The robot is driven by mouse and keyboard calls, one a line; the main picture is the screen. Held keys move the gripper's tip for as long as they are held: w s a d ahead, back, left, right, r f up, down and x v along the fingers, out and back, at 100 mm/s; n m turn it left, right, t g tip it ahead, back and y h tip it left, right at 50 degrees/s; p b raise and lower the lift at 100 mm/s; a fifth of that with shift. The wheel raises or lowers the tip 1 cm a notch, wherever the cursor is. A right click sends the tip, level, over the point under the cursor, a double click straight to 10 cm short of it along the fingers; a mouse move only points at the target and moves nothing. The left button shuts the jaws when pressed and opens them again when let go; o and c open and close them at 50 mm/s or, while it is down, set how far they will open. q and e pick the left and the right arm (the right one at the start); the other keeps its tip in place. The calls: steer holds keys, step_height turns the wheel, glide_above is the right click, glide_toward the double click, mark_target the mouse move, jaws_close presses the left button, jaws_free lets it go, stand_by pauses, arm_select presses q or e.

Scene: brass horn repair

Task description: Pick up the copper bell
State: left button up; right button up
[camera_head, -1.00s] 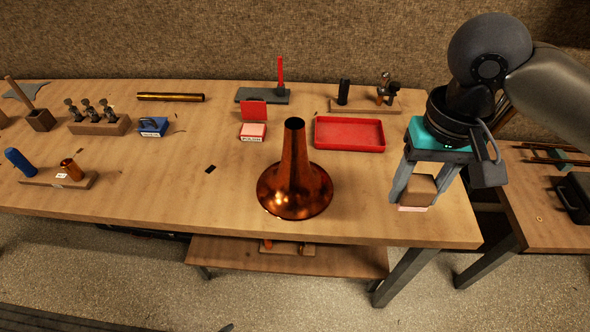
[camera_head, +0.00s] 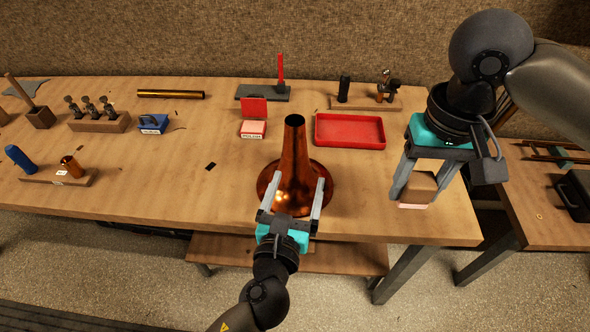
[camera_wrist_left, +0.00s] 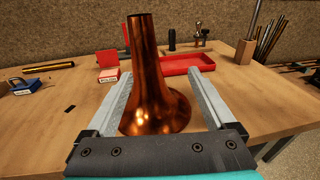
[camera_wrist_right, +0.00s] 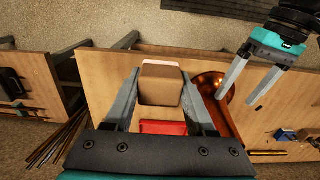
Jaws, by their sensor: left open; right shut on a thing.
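The copper bell (camera_head: 294,150) stands upright on the workbench near its front edge, wide flare down and narrow end up. It fills the middle of the left wrist view (camera_wrist_left: 152,85), and part of its flare shows in the right wrist view (camera_wrist_right: 212,88). My left gripper (camera_head: 292,192) is open at the front of the bell, its fingers on either side of the lower part; I cannot tell whether they touch it. My right gripper (camera_head: 414,190) is shut on a brown block (camera_head: 418,187) with a pale pink underside, over the bench's right front corner.
A red tray (camera_head: 350,131) lies behind and right of the bell. A red box (camera_head: 253,129), a stand with a red rod (camera_head: 280,70) and a brass tube (camera_head: 170,94) are farther back. A lower shelf (camera_head: 340,260) juts out below.

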mark_target(293, 132)
arm_select(q)
steer(key=w+r, duration=0.1)
steer(key=w, duration=0.2)
steer(key=w+a+r+n+y, duration=0.1)
steer(key=w+r, duration=0.1)
steer(key=w, duration=0.1)
steer(key=w+r+t+y, duration=0.1)
steer(key=w, duration=0.2)
steer(key=shift+w+a+r, duration=0.25)
steer(key=shift+r, duration=0.15)
steer(key=shift+w+d+r, duration=0.15)
steer(key=shift+w, duration=2.5)
jaws_close()
